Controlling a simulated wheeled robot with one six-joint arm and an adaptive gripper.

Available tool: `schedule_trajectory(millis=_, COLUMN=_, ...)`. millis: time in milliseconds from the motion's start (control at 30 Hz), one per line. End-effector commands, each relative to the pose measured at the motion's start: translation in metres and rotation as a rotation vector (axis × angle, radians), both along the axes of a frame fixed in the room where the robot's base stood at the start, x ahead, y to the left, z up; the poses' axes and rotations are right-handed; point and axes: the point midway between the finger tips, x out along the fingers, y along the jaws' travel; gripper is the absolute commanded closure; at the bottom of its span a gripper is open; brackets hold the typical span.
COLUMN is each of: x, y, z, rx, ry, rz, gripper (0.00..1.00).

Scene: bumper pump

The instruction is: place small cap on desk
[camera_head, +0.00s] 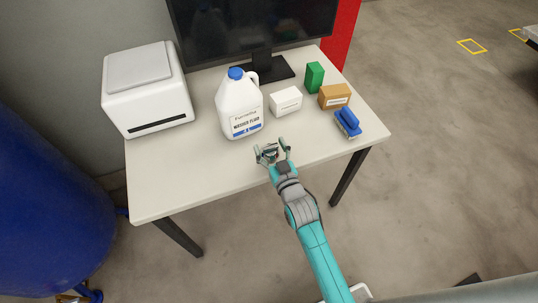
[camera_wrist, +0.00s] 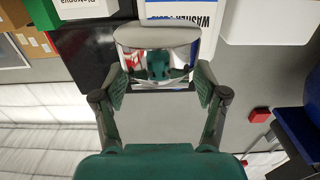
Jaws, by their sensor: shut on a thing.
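The small cap is a shiny, mirror-like metal piece with a pale rim. In the wrist view the cap (camera_wrist: 157,37) sits between my two fingers and reflects the teal gripper. In the head view my gripper (camera_head: 272,154) is over the front edge area of the desk (camera_head: 200,180), in front of the washer fluid jug (camera_head: 240,105). There the cap (camera_head: 270,151) shows only as a small dark glint between the fingers. My gripper (camera_wrist: 160,92) is shut on the cap. Whether the cap touches the desk cannot be told.
A white printer (camera_head: 146,88) stands on the left. Behind are a monitor (camera_head: 250,25), a white box (camera_head: 286,101), a green box (camera_head: 314,77), a brown box (camera_head: 334,96) and a blue brush (camera_head: 347,122). The front left of the desk is clear. A blue tank (camera_head: 45,200) stands left.

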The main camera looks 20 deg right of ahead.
Motion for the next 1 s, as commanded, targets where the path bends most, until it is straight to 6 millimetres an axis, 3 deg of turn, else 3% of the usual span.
schedule_trajectory(millis=300, x=0.0, y=0.0, z=-0.038, rx=0.0, ry=0.0, rz=0.0, gripper=0.71)
schedule_trajectory(millis=733, x=0.0, y=0.0, z=-0.044, rx=0.0, ry=0.0, rz=0.0, gripper=0.71)
schedule_trajectory(millis=767, x=0.0, y=0.0, z=-0.045, rx=0.0, ry=0.001, rz=0.0, gripper=0.23)
schedule_trajectory(millis=800, x=0.0, y=0.0, z=-0.044, rx=0.0, ry=0.001, rz=0.0, gripper=0.13)
schedule_trajectory(millis=867, x=0.0, y=0.0, z=-0.044, rx=0.0, ry=0.001, rz=0.0, gripper=0.03)
schedule_trajectory(millis=1000, x=0.0, y=0.0, z=-0.044, rx=0.0, ry=0.0, rz=0.0, gripper=0.03)
